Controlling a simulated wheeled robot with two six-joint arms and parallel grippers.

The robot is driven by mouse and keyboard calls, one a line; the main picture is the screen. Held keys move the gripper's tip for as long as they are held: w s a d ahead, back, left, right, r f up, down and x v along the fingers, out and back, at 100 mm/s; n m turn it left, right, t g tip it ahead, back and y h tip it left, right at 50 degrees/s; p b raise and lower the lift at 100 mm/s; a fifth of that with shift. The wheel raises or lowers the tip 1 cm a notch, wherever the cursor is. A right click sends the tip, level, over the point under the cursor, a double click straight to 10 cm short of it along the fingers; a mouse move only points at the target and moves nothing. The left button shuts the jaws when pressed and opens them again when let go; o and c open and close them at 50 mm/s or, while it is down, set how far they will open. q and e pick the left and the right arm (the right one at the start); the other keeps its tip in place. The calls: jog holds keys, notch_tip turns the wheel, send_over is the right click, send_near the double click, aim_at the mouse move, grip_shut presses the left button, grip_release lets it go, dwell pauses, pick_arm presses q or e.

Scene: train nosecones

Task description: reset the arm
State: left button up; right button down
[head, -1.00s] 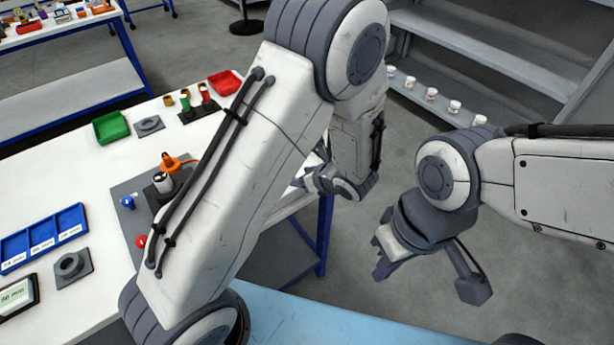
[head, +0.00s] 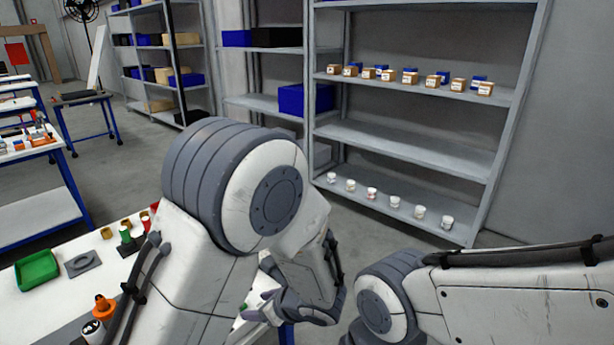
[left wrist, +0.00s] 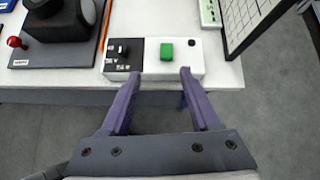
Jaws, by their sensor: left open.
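My left arm fills the middle of the head view, and its gripper (head: 262,306) shows low, beside the white table's edge. In the left wrist view my left gripper (left wrist: 158,76) has its two purple fingers apart with nothing held between them. Beyond the fingertips, at the table edge, is a black and white control box (left wrist: 182,58) with a green button and a dark knob. My right arm (head: 520,295) comes in from the right in the head view; its gripper is out of the frame.
The white table (head: 30,305) carries a green tray (head: 37,270), a grey plate (head: 83,263) and an orange-topped item (head: 104,306). A metal shelf (head: 410,145) with small boxes and white jars stands at the back right. Grey floor lies between.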

pick_arm(q)
jog(key=s+d+r+n+g+h, duration=0.2)
jog(key=s+r+n+h, duration=0.1)
jog(key=s+n, duration=0.2)
jog(key=s+d+r+n+g+h, duration=0.1)
jog(key=s+d+r+n+h, duration=0.1)
jog(key=s+n, duration=0.4)
jog(key=s+d+r+n+g+h, duration=0.2)
jog(key=s+n, duration=0.4)
jog(key=s, duration=0.5)
notch_tip(320, 180, up, 3)
jog(key=shift+d+f+g+h, duration=0.15)
jog(key=shift+d+g+h, duration=0.15)
jog(key=shift+d+h, duration=0.7)
